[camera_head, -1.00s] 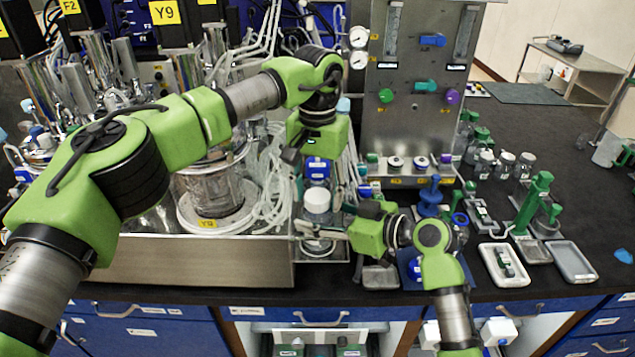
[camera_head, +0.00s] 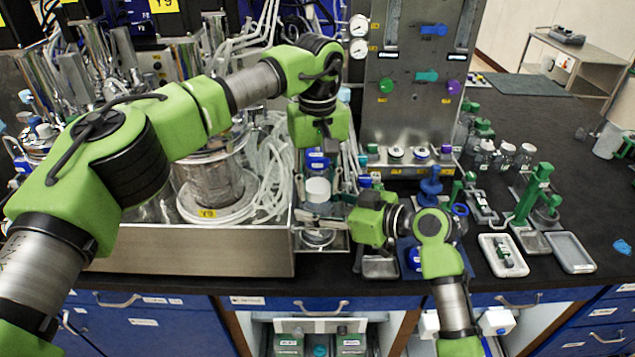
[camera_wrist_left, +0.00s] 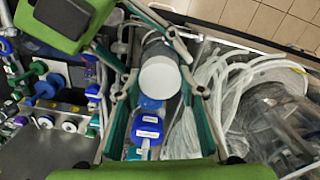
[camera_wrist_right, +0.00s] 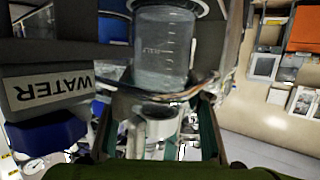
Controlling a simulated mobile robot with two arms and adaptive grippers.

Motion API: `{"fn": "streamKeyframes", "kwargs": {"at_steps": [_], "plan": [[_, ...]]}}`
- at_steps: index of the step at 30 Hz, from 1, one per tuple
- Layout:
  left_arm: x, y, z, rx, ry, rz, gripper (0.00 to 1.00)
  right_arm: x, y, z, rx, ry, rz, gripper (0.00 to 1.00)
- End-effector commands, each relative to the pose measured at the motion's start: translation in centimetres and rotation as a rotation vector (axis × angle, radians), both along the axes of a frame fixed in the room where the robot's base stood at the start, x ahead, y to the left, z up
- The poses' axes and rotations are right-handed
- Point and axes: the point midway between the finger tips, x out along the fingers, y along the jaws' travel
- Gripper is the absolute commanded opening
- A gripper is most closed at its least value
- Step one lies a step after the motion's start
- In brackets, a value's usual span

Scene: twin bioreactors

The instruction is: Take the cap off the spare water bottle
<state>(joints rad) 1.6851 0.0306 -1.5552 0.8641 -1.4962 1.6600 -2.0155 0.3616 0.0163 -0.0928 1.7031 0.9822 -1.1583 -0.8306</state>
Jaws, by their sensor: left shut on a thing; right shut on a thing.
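The spare water bottle has a round white cap (camera_head: 318,188), which also shows in the left wrist view (camera_wrist_left: 160,77). Its clear graduated body shows in the right wrist view (camera_wrist_right: 163,48). My left gripper (camera_head: 318,172) reaches down from above. In the left wrist view its fingers (camera_wrist_left: 163,88) close in on both sides of the cap. My right gripper (camera_head: 322,222) comes in from the right, below the cap; in the right wrist view its fingers (camera_wrist_right: 163,92) close around the bottle. The exact contact points are partly hidden, and I cannot tell whether cap and bottle are apart.
A placard reading WATER (camera_wrist_right: 50,88) stands close beside the bottle. A blue-capped item (camera_wrist_left: 147,130) is behind the cap. Tubing and a steel vessel (camera_head: 212,180) crowd the left. A steel panel (camera_head: 415,90) stands behind. Trays (camera_head: 502,255) lie on the right bench.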

Motion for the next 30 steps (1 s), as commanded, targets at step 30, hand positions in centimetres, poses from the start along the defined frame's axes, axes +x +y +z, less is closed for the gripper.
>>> {"fn": "streamKeyframes", "kwargs": {"at_steps": [30], "plan": [[0.14, -0.04, 0.18, -0.002, -0.001, 1.916, 0.1, -0.04, 0.06, 0.05, 0.0, -0.002, 0.003, 0.0]]}}
